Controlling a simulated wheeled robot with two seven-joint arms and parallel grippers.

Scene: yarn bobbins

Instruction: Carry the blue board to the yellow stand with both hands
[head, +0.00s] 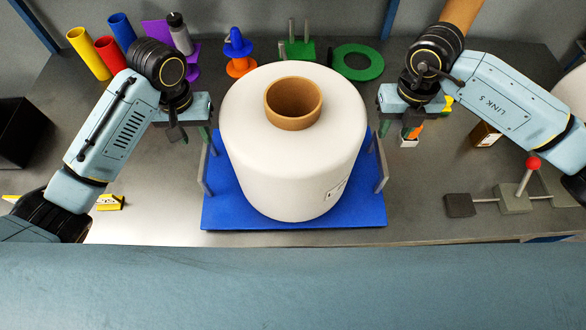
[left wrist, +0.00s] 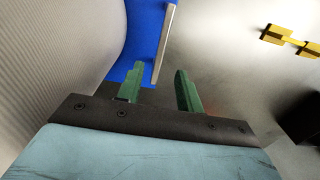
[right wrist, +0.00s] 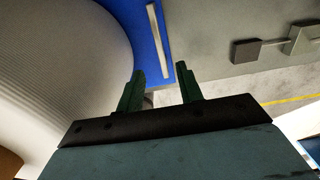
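The blue board (head: 290,219) lies on the grey table with a large white bobbin (head: 290,175) upright on it. A grey bar handle stands along its left side (head: 205,170) and another along its right side (head: 381,165). My left gripper (head: 194,138) is open and empty near the left handle; in the left wrist view that handle (left wrist: 164,45) lies beyond the gap between the fingers (left wrist: 158,82). My right gripper (head: 398,128) is open and empty near the right handle, which shows beyond its fingers in the right wrist view (right wrist: 158,42). I cannot make out a yellow stand.
Yellow, red and blue tubes (head: 110,50), a blue and orange cone stack (head: 239,55) and a green ring (head: 357,62) stand behind the board. A small yellow piece (head: 110,202) lies left. A red-knobbed lever (head: 516,198) stands right. The table's front edge is close to the board.

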